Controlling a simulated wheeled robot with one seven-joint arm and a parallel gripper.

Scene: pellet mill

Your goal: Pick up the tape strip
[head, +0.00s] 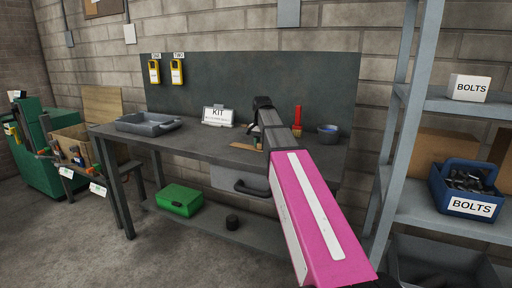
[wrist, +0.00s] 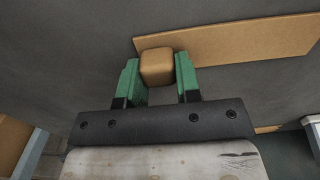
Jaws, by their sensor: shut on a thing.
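In the wrist view, the green fingers of my gripper (wrist: 158,78) are shut on a small tan block (wrist: 157,62) with rounded edges. It may be the tape strip seen end-on; I cannot tell for sure. A flat tan strip (wrist: 235,38) lies on the grey bench top just beyond the fingers and runs to the right. In the head view, my arm reaches over the bench and hides the fingers and what they hold. A tan piece (head: 243,146) shows on the bench beside my wrist.
The workbench (head: 180,143) bears a grey tray (head: 152,124), a KIT sign (head: 217,116), a red cylinder (head: 298,116) and a blue-grey bowl (head: 328,133). A grey shelf rack (head: 398,110) with a blue BOLTS bin (head: 466,190) stands close at the right. A green case (head: 179,200) sits below.

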